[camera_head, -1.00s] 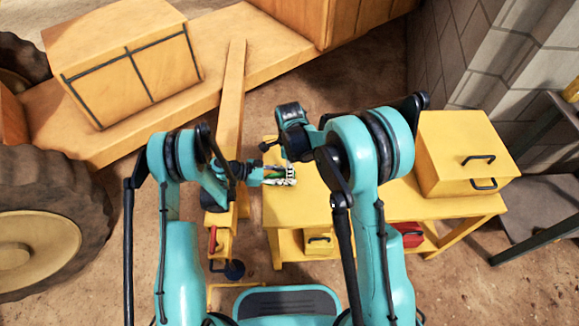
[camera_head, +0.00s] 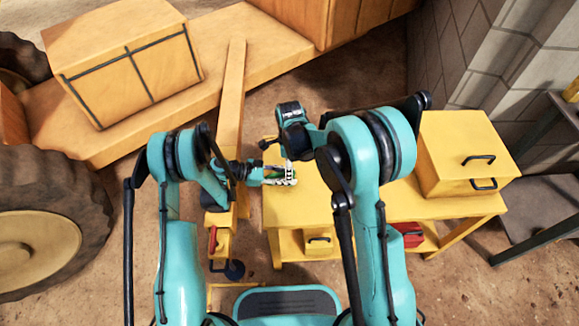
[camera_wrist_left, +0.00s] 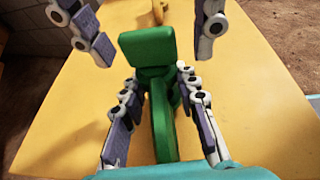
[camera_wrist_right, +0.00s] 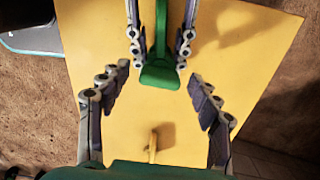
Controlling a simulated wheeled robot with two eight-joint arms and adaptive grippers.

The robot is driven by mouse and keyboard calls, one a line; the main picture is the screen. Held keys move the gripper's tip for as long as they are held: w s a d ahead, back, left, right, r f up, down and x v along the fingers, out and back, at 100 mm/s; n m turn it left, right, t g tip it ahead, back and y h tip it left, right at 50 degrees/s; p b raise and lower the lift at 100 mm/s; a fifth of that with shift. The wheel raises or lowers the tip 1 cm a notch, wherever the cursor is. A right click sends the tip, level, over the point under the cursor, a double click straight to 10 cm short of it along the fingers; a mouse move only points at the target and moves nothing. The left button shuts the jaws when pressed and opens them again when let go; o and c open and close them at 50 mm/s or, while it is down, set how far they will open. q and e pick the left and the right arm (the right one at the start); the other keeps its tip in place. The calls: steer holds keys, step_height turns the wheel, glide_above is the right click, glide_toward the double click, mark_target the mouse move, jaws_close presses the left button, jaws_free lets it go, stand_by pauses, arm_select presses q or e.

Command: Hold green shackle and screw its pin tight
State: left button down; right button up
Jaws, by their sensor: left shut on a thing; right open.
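The green shackle (camera_wrist_left: 148,47) is held between the fingers of my left gripper (camera_wrist_left: 160,120), which is shut on it above the yellow table. In the head view the green shackle (camera_head: 277,172) is small and partly covered by the white fingers. In the right wrist view its end (camera_wrist_right: 160,76) points toward my right gripper (camera_wrist_right: 155,105), which is open and empty. A small yellow-orange piece, perhaps the pin, stands between the right fingers' sides in the right wrist view (camera_wrist_right: 153,147) and at the top of the left wrist view (camera_wrist_left: 158,12). I cannot tell if it touches the shackle.
The yellow table (camera_head: 330,208) has bare top around the grippers. A yellow box with black handles (camera_head: 465,153) stands at its right end. A red box (camera_head: 410,235) sits on the lower shelf.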

steer(key=shift+r, duration=3.8)
arm_select(q)
steer(key=c, duration=1.1)
jaws_free()
steer(key=shift+o, duration=0.2)
steer(key=shift+d+r+p+v, duration=0.2)
steer(key=shift+r+v, duration=0.1)
steer(key=shift+v, duration=1.35)
steer(key=shift+d+r+p+v, duration=0.1)
steer(key=shift+r+p+v, duration=0.2)
steer(key=shift+v, duration=1.3)
steer(key=shift+d+r+p+v, duration=0.1)
steer(key=shift+r+v, duration=0.25)
steer(key=shift+v, duration=1.3)
arm_select(e)
steer(key=shift+r, duration=0.6)
